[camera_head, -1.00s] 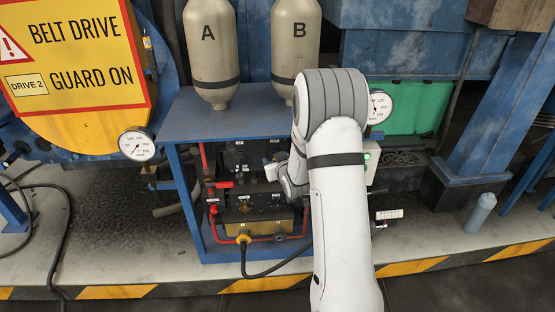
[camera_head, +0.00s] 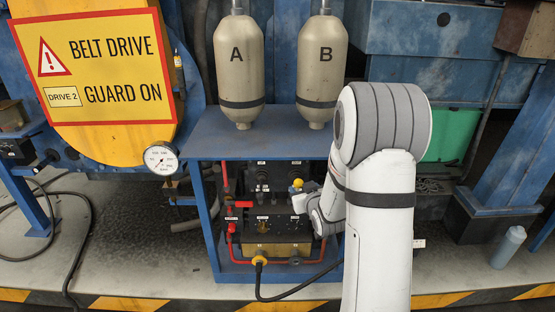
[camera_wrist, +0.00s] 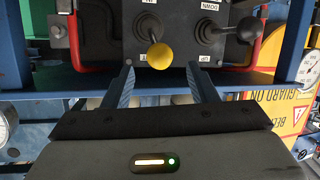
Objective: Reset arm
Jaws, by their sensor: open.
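My arm reaches in from the lower right of the head view toward the control panel (camera_head: 279,215) under the blue bench. In the wrist view my gripper (camera_wrist: 160,82) is open, its two fingers apart with nothing between them. A yellow-knobbed lever (camera_wrist: 160,55) stands just beyond and between the fingertips, apart from them. A black-knobbed lever (camera_wrist: 249,29) is to its right, by small white labels. In the head view a yellow knob (camera_head: 297,184) shows just left of my arm's wrist. The fingers are hard to make out in the head view.
The blue bench (camera_head: 225,130) stands over the panel, with tanks A (camera_head: 239,65) and B (camera_head: 320,70) above it. A round gauge (camera_head: 160,158) is at left. Red pipes (camera_head: 232,240) and a black hose run below.

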